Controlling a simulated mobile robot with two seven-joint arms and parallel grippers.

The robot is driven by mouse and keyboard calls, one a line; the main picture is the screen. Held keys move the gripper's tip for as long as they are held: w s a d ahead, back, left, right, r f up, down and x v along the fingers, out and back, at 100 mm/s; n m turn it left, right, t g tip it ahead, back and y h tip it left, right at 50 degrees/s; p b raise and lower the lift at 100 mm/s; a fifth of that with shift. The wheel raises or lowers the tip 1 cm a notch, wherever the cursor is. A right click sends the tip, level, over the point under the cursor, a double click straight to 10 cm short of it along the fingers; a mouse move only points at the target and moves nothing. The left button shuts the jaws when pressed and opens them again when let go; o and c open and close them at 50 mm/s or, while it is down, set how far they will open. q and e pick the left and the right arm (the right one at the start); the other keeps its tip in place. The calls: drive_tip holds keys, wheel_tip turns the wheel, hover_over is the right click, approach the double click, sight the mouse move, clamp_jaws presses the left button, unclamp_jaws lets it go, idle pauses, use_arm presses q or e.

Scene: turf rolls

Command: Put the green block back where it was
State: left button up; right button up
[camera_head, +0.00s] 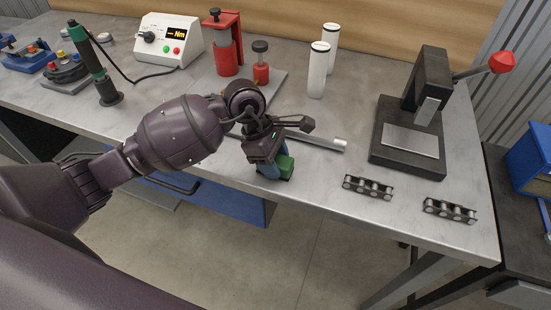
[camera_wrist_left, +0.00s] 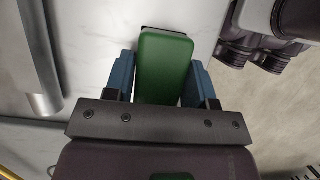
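The green block (camera_head: 285,167) is at the front edge of the grey workbench, below my left gripper (camera_head: 274,171). In the left wrist view the green block (camera_wrist_left: 163,68) lies between the two blue fingers of my left gripper (camera_wrist_left: 160,82), with a finger against each side. The gripper looks shut on it. A thin dark edge (camera_wrist_left: 165,29) shows at the block's far end. I cannot tell whether the block rests on the bench or is just above it. My right gripper is not in view.
A silver bar (camera_head: 325,142) lies just behind the gripper. Two chain pieces (camera_head: 368,187) (camera_head: 450,210) lie to the right near the front edge. A black press (camera_head: 408,140), white cylinders (camera_head: 318,70), a red stand (camera_head: 227,45) and a meter (camera_head: 169,40) stand farther back.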

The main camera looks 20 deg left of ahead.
use_arm(q)
drive_tip(key=o, duration=0.3)
drive_tip(key=shift+o, duration=0.2)
drive_tip(key=shift+r, duration=0.1)
drive_tip(key=v, duration=1.2)
